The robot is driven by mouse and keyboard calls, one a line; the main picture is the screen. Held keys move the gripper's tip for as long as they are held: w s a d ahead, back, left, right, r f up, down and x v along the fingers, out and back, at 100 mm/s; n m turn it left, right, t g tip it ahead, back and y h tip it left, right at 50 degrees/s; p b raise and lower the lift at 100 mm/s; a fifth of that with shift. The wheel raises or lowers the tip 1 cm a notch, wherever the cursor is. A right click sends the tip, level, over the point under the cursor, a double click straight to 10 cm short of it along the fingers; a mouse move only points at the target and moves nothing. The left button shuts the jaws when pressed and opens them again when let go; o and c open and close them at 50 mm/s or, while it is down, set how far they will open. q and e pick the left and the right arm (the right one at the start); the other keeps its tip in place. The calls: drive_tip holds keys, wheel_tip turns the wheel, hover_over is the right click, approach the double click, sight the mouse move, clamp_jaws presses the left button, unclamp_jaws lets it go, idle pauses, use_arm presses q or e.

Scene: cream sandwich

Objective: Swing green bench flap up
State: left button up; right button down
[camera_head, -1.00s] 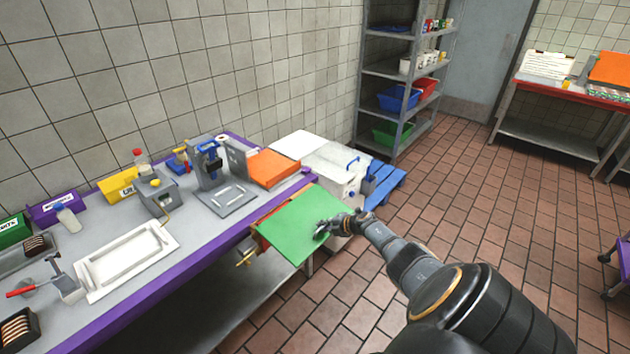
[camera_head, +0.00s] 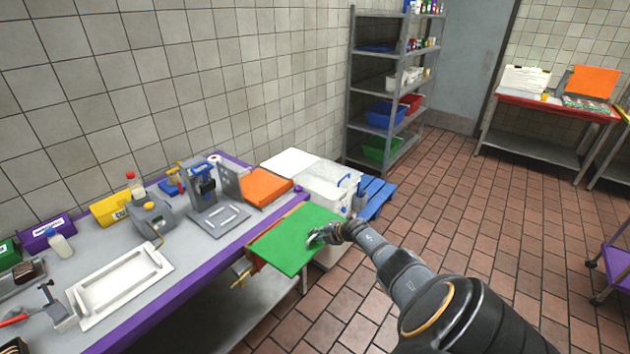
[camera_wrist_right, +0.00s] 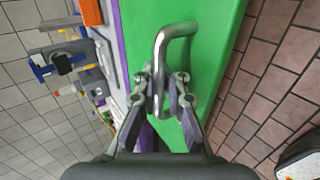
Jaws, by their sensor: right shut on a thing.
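The green flap (camera_head: 285,240) is at the near right end of the purple-edged bench (camera_head: 190,290). It sticks out from the bench end close to level; I cannot tell its exact tilt. My right gripper (camera_head: 318,236) is at the flap's outer part, over its green face. In the right wrist view, the gripper (camera_wrist_right: 163,95) is shut on a bent metal handle (camera_wrist_right: 161,60), with a finger on each side of the bar. The green flap (camera_wrist_right: 215,50) fills the space behind the handle. My left gripper is not in view.
An orange board (camera_head: 266,187) and a grey press (camera_head: 203,188) stand on the bench near the flap. A white container (camera_head: 328,182) and a blue pallet (camera_head: 374,197) are beyond it.

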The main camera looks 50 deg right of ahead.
drive_tip(key=c, duration=1.7)
unclamp_jaws()
drive_tip(key=shift+w+d+r, duration=0.1)
drive_tip(key=shift+d+r, duration=0.1)
drive_tip(key=shift+r, duration=0.15)
drive_tip(key=shift+c, duration=0.2)
drive_tip(key=shift+o, duration=0.2)
drive_tip(key=shift+s, duration=0.2)
drive_tip(key=shift+a, duration=0.1)
drive_tip(key=shift+s+r, duration=0.15)
drive_tip(key=shift+s, duration=0.3)
drive_tip(key=v, duration=1.1)
drive_tip(key=shift+w+r, duration=0.1)
drive_tip(key=shift+r, duration=0.05)
